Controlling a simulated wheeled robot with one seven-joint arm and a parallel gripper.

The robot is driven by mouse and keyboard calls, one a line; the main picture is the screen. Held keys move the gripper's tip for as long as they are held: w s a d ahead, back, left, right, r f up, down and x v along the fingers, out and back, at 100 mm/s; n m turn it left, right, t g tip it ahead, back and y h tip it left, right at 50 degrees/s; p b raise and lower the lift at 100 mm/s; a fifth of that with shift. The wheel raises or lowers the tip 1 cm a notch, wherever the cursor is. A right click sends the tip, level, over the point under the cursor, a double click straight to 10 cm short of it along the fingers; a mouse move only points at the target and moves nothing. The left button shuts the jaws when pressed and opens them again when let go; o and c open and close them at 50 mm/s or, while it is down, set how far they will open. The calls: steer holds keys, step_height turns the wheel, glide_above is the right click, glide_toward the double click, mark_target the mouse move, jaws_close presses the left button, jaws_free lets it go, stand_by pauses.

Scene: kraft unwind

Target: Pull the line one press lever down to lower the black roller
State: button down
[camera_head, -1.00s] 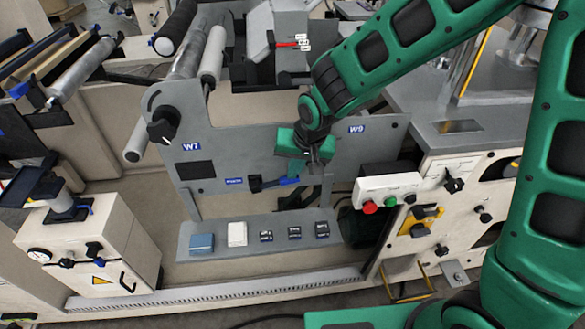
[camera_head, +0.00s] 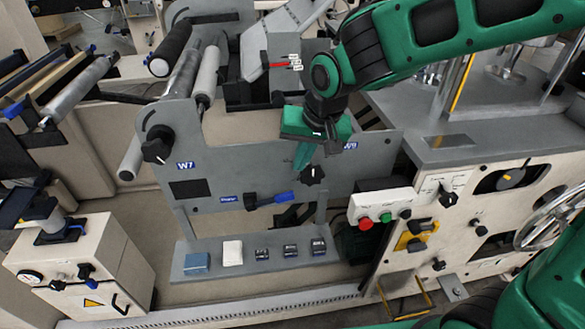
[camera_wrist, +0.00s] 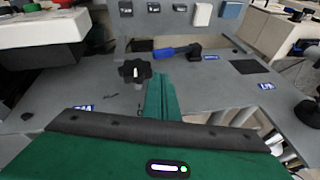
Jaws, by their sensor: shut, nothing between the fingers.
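A lever with a blue handle (camera_head: 277,198) and a black hub sits low on the grey machine side plate (camera_head: 225,165), beside a small blue label. The handle lies nearly level, pointing right and slightly up. It also shows in the wrist view as a blue handle (camera_wrist: 170,52). A black roller (camera_head: 170,47) is at the upper left of the machine. My gripper (camera_head: 303,160) is shut and empty, above and right of the blue handle and apart from it. Its green fingers also show in the wrist view (camera_wrist: 161,85). I cannot read the lever's label.
A black star knob (camera_head: 312,175) sits just beside my fingers. A control box with red and green buttons (camera_head: 380,207) is to the right. A grey shelf (camera_head: 215,250) below holds several small items. A small red lever (camera_head: 280,65) is higher up.

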steer(key=r, duration=0.1)
steer(key=n+h, duration=0.2)
steer(key=h, duration=0.1)
glide_toward(285, 194)
steer(key=x, duration=0.5)
steer(key=shift+w+r, duration=0.1)
steer(key=shift+w, duration=0.15)
steer(key=shift+d+f, duration=0.15)
steer(key=shift+f, duration=0.35)
steer(key=shift+f, duration=0.1)
